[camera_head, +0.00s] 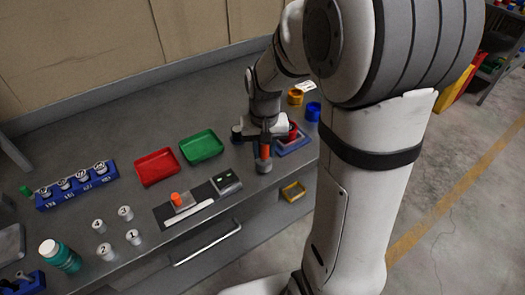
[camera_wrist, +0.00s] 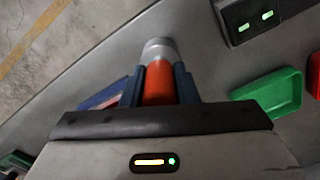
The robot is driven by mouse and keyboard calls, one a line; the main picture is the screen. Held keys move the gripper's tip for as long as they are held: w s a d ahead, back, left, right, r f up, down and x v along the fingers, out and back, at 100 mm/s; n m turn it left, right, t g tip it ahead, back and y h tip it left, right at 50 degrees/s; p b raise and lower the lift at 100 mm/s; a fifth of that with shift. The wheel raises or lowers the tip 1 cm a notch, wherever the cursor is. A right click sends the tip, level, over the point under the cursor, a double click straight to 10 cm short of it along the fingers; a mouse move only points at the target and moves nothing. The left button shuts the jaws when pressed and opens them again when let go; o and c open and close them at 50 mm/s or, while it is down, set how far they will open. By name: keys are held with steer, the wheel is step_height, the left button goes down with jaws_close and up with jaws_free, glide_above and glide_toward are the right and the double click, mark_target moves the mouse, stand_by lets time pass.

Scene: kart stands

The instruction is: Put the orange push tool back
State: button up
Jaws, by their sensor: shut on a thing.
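The orange push tool (camera_head: 264,153) is upright in my gripper (camera_head: 265,142), above the grey bench near its front right edge. In the wrist view the tool (camera_wrist: 158,84) stands between the two blue-grey fingers of my gripper (camera_wrist: 159,72), which are shut on its orange body. Its grey round end (camera_wrist: 157,47) sticks out beyond the fingertips. In the head view that end is close to the bench top; I cannot tell whether it touches. The upper part of the tool is hidden by the gripper.
A blue tray (camera_head: 296,147) with a red piece is just right of my gripper. Green (camera_head: 202,147) and red (camera_head: 157,167) trays, a black mat with a small orange piece (camera_head: 181,200) and a dark device (camera_head: 227,182) lie left. Numbered weights and a teal bottle (camera_head: 60,257) stand farther left.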

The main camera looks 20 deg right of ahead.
steer(key=shift+f, duration=0.4)
steer(key=shift+f, duration=0.15)
steer(key=o, duration=1)
steer(key=shift+s, duration=0.1)
